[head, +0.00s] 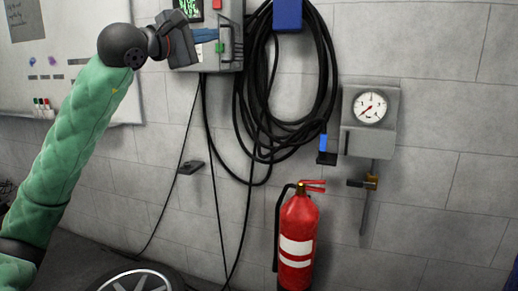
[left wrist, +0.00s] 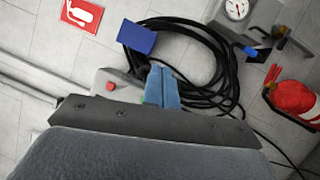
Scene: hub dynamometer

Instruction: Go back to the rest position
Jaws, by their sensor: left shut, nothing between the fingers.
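My left gripper (head: 212,35) is at the upper left of the head view, its green padded arm coming in from the left. Its blue fingers are together with nothing between them. They are in front of a grey control box (head: 232,62) on the wall, close to its green button (head: 220,48); I cannot tell whether they touch it. In the left wrist view the blue fingers (left wrist: 162,87) cover part of the box, and a red button (left wrist: 110,87) shows beside them. My right gripper is in neither view.
A black hose coil (head: 328,75) hangs from a blue holder (head: 288,14). A gauge box (head: 370,108) is on the wall right of it, above a red fire extinguisher (head: 298,228). A whiteboard (head: 80,20) is behind my left arm. A wheel (head: 140,284) shows at the bottom.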

